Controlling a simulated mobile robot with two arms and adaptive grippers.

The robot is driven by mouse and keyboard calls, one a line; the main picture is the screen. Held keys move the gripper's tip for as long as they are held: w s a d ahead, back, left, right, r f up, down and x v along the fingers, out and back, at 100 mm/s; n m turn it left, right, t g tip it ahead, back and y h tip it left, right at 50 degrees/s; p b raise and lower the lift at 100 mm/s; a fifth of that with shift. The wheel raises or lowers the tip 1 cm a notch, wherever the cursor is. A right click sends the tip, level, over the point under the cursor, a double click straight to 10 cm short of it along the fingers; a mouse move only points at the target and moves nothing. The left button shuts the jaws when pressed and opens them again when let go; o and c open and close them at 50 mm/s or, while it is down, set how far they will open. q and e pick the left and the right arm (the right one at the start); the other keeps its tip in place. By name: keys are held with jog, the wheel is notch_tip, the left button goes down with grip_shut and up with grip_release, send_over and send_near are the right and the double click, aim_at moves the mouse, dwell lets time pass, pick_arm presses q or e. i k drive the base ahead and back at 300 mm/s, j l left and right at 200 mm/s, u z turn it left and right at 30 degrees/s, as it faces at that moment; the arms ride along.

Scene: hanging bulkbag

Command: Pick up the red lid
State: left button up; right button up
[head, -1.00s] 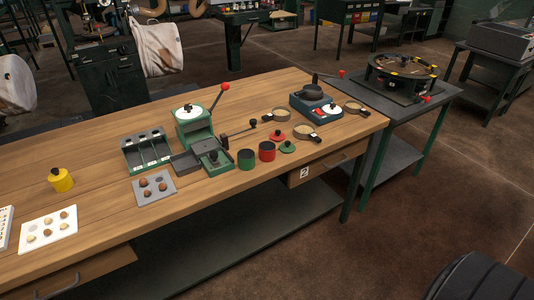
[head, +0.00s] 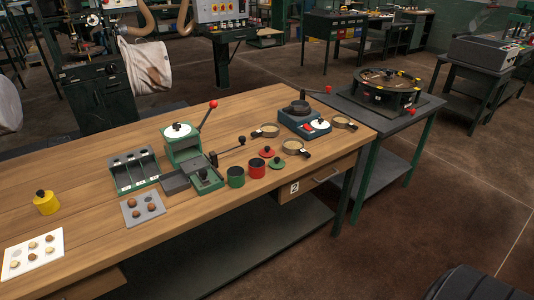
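The red lid (head: 267,153) is a small flat disc with a dark knob. It lies on the wooden workbench (head: 215,222), just behind and slightly right of an open red cup (head: 257,170). A green lid (head: 277,163) lies close to its right and nearer the front edge. A green cup (head: 236,178) stands left of the red cup. Neither of my grippers shows in the head view, so their place relative to the lid cannot be seen.
A green press (head: 187,150) with a red-knobbed lever stands left of the cups. Round-framed sieves with handles (head: 294,147) and a blue device (head: 303,122) lie behind and right. A yellow jar (head: 46,203) stands at far left. The bench's front-middle strip is clear.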

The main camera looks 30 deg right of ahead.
aim_at(267, 152)
jog(key=i+l+u, duration=0.1)
jog(key=l, duration=0.45)
jog(key=i+l+u, duration=0.1)
jog(key=l, duration=0.45)
jog(key=i+l+u, duration=0.1)
jog(key=l, duration=0.45)
jog(key=i+l+u, duration=0.1)
jog(key=l, duration=0.45)
jog(key=i, duration=0.05)
